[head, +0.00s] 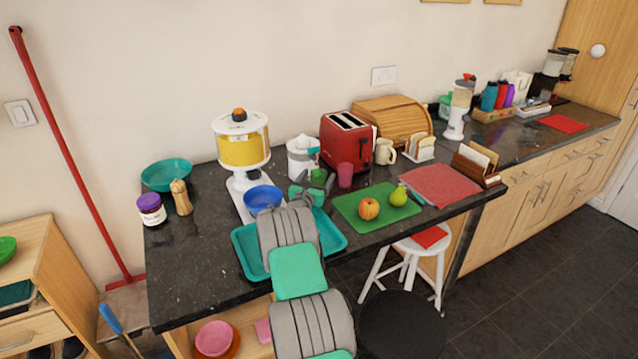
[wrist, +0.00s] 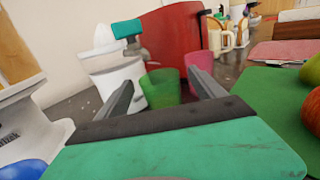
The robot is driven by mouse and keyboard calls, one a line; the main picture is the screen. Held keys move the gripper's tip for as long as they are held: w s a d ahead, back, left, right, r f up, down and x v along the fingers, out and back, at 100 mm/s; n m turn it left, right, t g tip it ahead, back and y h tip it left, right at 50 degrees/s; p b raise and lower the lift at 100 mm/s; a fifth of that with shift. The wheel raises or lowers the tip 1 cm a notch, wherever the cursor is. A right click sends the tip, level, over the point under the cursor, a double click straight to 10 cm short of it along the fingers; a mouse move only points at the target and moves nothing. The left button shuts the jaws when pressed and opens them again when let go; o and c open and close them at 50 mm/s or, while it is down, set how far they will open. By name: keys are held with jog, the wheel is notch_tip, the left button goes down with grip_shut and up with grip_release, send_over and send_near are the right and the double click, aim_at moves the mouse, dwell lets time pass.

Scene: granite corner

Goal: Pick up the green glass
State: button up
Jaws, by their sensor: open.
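The green glass (head: 318,177) stands on the dark granite counter (head: 205,270), with a pink glass (head: 345,175) just right of it and a white juicer (head: 302,156) behind it to the left. In the wrist view the green glass (wrist: 162,88) lies ahead, between the two grey fingers, with its rim and upper body showing. My gripper (wrist: 162,92) is open and empty, pointed at the glass. From the head view my own arm hides much of my gripper (head: 312,190) and the area just in front of the glass.
The pink glass (wrist: 200,68) is close by the right finger. A red toaster (head: 347,140) stands behind. A blue bowl (head: 262,197) sits left, under a white dispenser (head: 241,150). A teal tray (head: 250,262) lies beneath my arm. A green board (head: 376,208) with fruit lies right.

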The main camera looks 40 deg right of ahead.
jog(key=shift+c, duration=0.4)
jog(key=c, duration=1.3)
jog(key=shift+c, duration=0.7)
jog(key=shift+r, duration=0.1)
